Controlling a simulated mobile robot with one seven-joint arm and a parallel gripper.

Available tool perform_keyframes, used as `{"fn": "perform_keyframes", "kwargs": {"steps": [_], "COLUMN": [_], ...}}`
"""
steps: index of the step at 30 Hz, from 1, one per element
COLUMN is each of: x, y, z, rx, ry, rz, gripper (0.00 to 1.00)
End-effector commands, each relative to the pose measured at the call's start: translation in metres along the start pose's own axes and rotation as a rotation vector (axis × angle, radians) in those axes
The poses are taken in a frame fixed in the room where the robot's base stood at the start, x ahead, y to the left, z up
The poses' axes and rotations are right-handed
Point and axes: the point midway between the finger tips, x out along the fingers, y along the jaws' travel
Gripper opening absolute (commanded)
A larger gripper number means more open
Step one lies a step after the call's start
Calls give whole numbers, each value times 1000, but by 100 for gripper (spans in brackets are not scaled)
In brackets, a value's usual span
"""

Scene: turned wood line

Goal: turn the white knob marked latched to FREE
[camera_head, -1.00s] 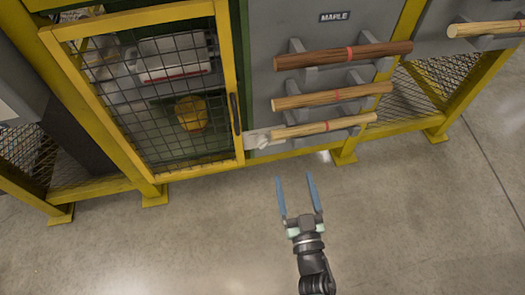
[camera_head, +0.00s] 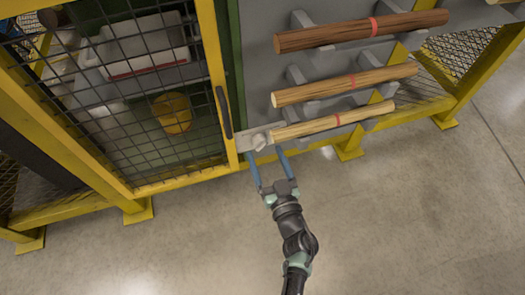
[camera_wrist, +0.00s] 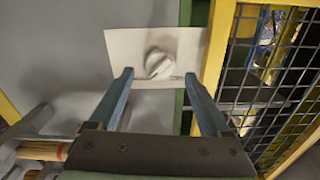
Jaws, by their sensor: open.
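The white knob (camera_head: 259,142) sits on a pale plate beside the cage door's lower right corner. In the wrist view the knob (camera_wrist: 158,63) is round with a raised grip bar, set on a white plate (camera_wrist: 125,45); any lettering is too small to read. My gripper (camera_head: 265,154) is open and empty, its two blue fingers pointing at the knob. In the wrist view my gripper (camera_wrist: 158,78) has one fingertip on each side of the knob's lower part, apart from it as far as I can tell.
The yellow mesh door (camera_head: 213,80) with a black handle (camera_head: 223,112) stands left of the knob. Wooden rods (camera_head: 345,84) with red bands rest on grey brackets to the right, the lowest close to the knob. The concrete floor (camera_head: 400,220) in front is clear.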

Motion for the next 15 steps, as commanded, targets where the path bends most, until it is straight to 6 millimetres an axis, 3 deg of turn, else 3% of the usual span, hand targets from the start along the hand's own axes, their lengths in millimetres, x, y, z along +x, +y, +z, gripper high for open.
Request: {"fn": "perform_keyframes", "kwargs": {"steps": [6,15], "x": [28,34], "y": [0,0], "z": [2,0], "rx": [1,1], "ry": [1,-1], "rz": [0,1], "gripper": [81,81]}}
